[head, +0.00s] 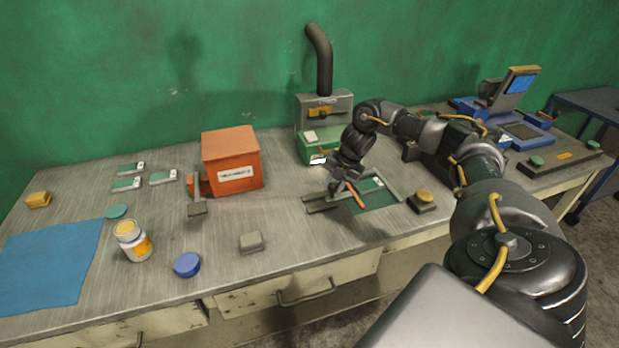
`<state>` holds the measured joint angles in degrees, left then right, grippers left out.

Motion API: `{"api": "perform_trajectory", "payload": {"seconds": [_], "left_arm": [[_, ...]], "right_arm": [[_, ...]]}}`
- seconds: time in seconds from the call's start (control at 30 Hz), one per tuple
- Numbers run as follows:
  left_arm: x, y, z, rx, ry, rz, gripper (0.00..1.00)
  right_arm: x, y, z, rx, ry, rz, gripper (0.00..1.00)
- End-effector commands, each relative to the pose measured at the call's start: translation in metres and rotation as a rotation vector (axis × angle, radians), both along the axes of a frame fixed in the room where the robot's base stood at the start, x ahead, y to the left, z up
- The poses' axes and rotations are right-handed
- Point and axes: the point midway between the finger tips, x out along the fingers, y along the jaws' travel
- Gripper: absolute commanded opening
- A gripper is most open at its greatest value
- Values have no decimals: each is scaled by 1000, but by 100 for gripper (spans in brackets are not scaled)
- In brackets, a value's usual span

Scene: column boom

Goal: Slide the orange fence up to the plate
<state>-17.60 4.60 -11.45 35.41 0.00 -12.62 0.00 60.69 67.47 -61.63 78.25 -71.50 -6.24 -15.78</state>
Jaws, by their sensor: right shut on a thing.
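The orange fence (356,196) is a thin bar lying across a green bed with grey metal rails (385,198). My right gripper (343,186) reaches down over the left part of this bed and is shut on the fence's far end. The fingertips are small and dark, so the exact grip is hard to see. A small green and white plate (372,184) lies on the bed just right of the fence. I cannot tell whether the fence touches it. My left gripper is not in view.
A grey and green machine with a black pipe (323,112) stands behind. An orange box (231,160), similar plates (163,177) and a white jar (132,241) are to the left.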

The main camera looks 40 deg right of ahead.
Motion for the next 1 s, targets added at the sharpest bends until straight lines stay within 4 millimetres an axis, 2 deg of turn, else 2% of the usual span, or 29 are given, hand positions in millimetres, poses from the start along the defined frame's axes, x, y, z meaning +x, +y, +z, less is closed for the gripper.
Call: {"api": "perform_trajectory", "payload": {"seconds": [0.03,0.1,0.4,0.43,0.6,0.87,1.0], "left_arm": [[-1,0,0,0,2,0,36],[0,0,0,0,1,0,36],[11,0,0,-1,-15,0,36],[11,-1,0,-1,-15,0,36],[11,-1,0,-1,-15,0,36],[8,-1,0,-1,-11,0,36],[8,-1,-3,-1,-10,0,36]], "right_arm": [[-4,-9,0,-4,2,-8,0],[-7,-14,0,-4,0,-8,0],[-6,-15,0,-5,1,-4,0],[-6,-15,0,-5,1,-4,31],[-5,-13,0,-3,1,-2,50],[-4,-11,1,-2,-1,1,50],[-7,-13,12,-2,-5,0,50]]}}
